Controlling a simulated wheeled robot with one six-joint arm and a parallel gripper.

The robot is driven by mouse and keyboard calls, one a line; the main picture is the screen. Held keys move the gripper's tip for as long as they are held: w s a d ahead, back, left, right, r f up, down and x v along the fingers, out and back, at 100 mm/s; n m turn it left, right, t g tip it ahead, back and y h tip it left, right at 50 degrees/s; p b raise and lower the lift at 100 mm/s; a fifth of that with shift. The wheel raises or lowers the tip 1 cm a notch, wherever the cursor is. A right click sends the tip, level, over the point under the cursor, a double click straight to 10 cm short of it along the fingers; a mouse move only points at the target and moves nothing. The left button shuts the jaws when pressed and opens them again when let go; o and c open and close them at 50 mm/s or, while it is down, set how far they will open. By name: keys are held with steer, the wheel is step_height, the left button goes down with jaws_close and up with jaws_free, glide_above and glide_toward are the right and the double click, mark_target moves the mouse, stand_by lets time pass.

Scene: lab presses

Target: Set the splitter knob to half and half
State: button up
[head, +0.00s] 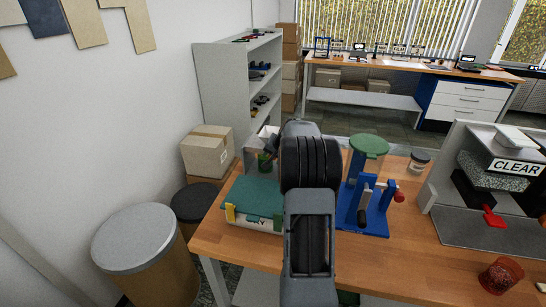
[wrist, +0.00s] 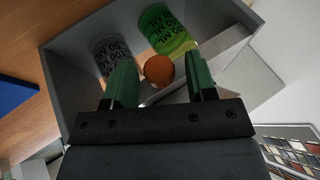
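In the wrist view, a round orange-brown knob (wrist: 159,69) shows between the two green fingers of my gripper (wrist: 161,82). The fingers stand apart, with a gap to the knob on the right and a narrow one on the left. I cannot tell how deep the knob sits between them. Behind it are a grey cylinder with dark lettering (wrist: 112,52) and a bright green cylinder with lettering (wrist: 165,30), inside a grey-walled housing (wrist: 60,75). No pointer on the knob is visible. In the head view my arm hides most of this spot.
A teal-lidded box (head: 255,197) sits on the wooden table (head: 285,252) left of my arm. A blue press (head: 375,220) with a green top stands close on its right. Further right are a grey machine marked CLEAR (head: 470,232) and a red-brown cup (head: 501,276).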

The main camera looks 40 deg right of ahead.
steer(key=shift+o, duration=0.3)
steer(key=b+v, duration=0.1)
steer(key=v, duration=1.3)
steer(key=shift+f, duration=0.1)
steer(key=s+a+f+n+g+y, duration=0.1)
steer(key=s+a+n, duration=0.15)
steer(key=a, duration=0.75)
steer(key=s+a+f+n+g, duration=0.1)
steer(key=s+a+n, duration=0.15)
steer(key=a, duration=0.85)
steer(key=s+a+f+n+g, duration=0.1)
steer(key=s+a+f+n, duration=0.5)
steer(key=s+a, duration=0.5)
steer(key=shift+s+f+h, duration=0.3)
steer(key=shift+f, duration=0.25)
